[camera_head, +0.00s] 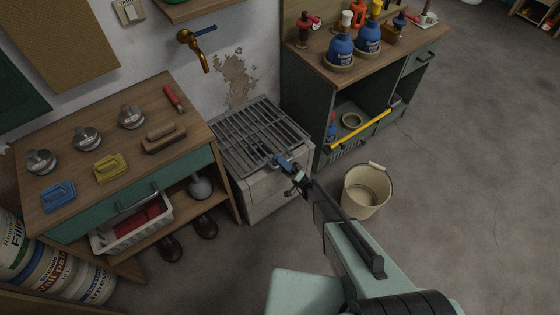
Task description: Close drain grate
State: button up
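The drain grate (258,132) is a dark, slatted metal panel over the top of a pale, box-shaped drain basin (268,194) against the wall. The grate looks roughly flat; I cannot tell whether it rests fully on the rim. The fingertips are small and overlap the grate's edge in the picture. I cannot tell whether they touch or grip it.
A brass tap (194,46) is on the wall above. A wooden-topped bench (70,128) with brushes and tins stands left. A green cabinet (298,92) with bottles stands right. A cream bucket (366,190) is on the floor right of my arm. The floor farther right is clear.

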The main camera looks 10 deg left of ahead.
jog(key=v, duration=0.7)
